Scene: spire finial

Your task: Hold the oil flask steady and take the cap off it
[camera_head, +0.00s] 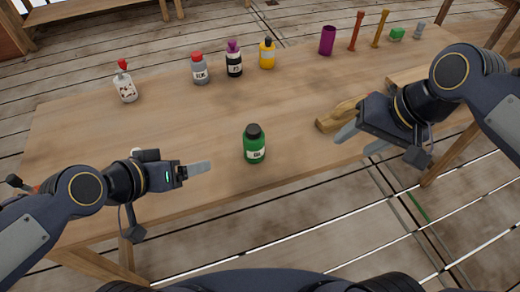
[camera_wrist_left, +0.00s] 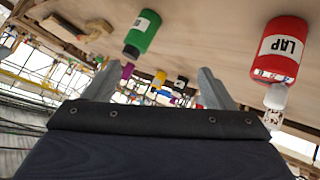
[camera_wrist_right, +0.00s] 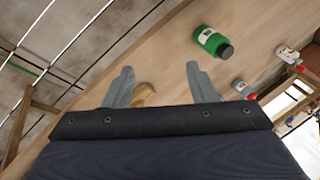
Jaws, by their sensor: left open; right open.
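A green flask (camera_head: 254,152) with a black cap (camera_head: 253,131) and a white label stands upright near the front middle of the table; the label is too small to read surely. The flask also shows in the left wrist view (camera_wrist_left: 144,33) and the right wrist view (camera_wrist_right: 210,40). My left gripper (camera_head: 198,169) is left of the flask, apart from it; its fingers are spread and empty in the left wrist view (camera_wrist_left: 157,87). My right gripper (camera_head: 359,141) is right of the flask, apart from it, open and empty in the right wrist view (camera_wrist_right: 162,85).
A tan wooden piece (camera_head: 338,117) lies beside my right gripper. Several bottles, including a yellow one (camera_head: 267,55), and a purple cup (camera_head: 327,40) stand along the back. A red bottle (camera_wrist_left: 282,48) labelled LAP shows in the left wrist view. Table around the flask is clear.

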